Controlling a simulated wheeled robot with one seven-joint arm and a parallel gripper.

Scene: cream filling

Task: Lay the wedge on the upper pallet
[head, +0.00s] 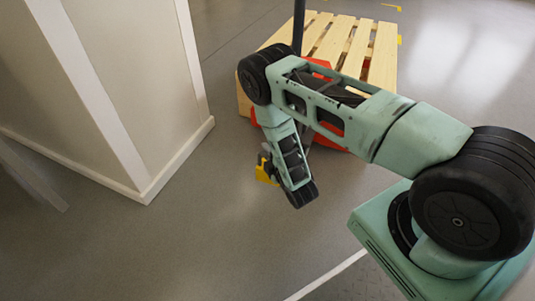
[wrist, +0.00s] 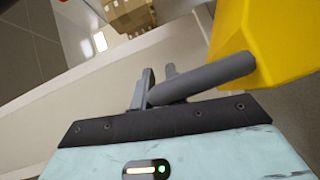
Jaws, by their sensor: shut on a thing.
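A yellow wedge (head: 266,172) is held at the end of my arm, above the grey floor in the head view. It also shows at the upper right of the wrist view (wrist: 270,45), beside my gripper's grey fingers. My gripper (wrist: 185,82) is shut on it; the exact contact is partly hidden. A light wooden slatted pallet (head: 384,58) stands at the top of the head view, behind my arm and apart from the wedge. My arm covers its near part, and I cannot tell whether it is one pallet or a stack.
A red object (head: 331,135) with a dark upright pole (head: 299,22) stands by the pallet, partly behind my arm. A pale wall corner (head: 145,90) rises at left. Cardboard boxes (wrist: 130,16) show in the wrist view. The floor (head: 190,245) in front is clear.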

